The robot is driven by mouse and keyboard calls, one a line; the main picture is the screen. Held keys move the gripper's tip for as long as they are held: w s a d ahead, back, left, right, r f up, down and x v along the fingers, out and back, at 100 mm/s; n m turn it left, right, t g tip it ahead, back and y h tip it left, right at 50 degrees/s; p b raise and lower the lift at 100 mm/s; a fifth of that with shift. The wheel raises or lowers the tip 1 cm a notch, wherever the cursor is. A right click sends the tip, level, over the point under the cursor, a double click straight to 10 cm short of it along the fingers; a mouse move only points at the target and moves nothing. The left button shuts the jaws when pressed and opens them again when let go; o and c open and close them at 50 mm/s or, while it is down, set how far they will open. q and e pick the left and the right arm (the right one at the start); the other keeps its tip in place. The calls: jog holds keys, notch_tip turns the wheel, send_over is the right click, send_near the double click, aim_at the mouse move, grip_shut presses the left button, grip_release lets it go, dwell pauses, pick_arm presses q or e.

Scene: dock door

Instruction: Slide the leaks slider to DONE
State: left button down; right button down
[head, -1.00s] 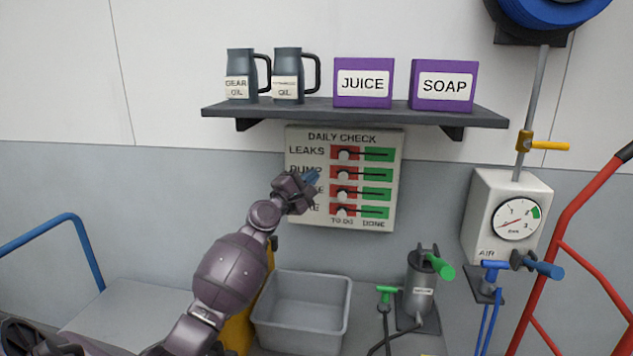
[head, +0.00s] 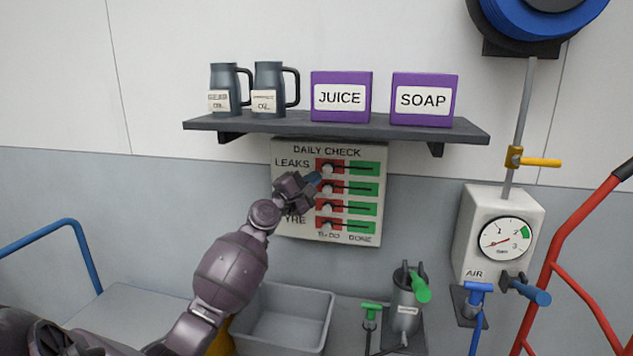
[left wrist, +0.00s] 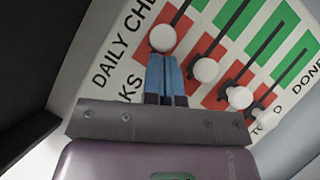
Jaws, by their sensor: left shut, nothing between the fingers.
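The DAILY CHECK board (head: 292,238) hangs on the wall under the shelf. Its top row is LEAKS, with a white slider knob (head: 327,169) at the red TO DO end; the green DONE end (head: 364,168) lies to its right. My left gripper (head: 315,179) has its blue fingers together and empty, just below and left of the LEAKS knob. In the left wrist view, the fingertips (left wrist: 165,60) lie close to the LEAKS knob (left wrist: 162,38); I cannot tell whether they touch it. My right gripper is not in view.
Several other knobs sit on red in the lower rows, near my fingers. The shelf (head: 340,127) juts out above the board, holding two oil jugs and the JUICE (head: 340,112) and SOAP (head: 423,114) boxes. A grey bin (head: 285,342) stands below.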

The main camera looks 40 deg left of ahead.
pick_arm(q)
jog(key=shift+w+d, duration=0.1)
jog(key=shift+w, duration=0.05)
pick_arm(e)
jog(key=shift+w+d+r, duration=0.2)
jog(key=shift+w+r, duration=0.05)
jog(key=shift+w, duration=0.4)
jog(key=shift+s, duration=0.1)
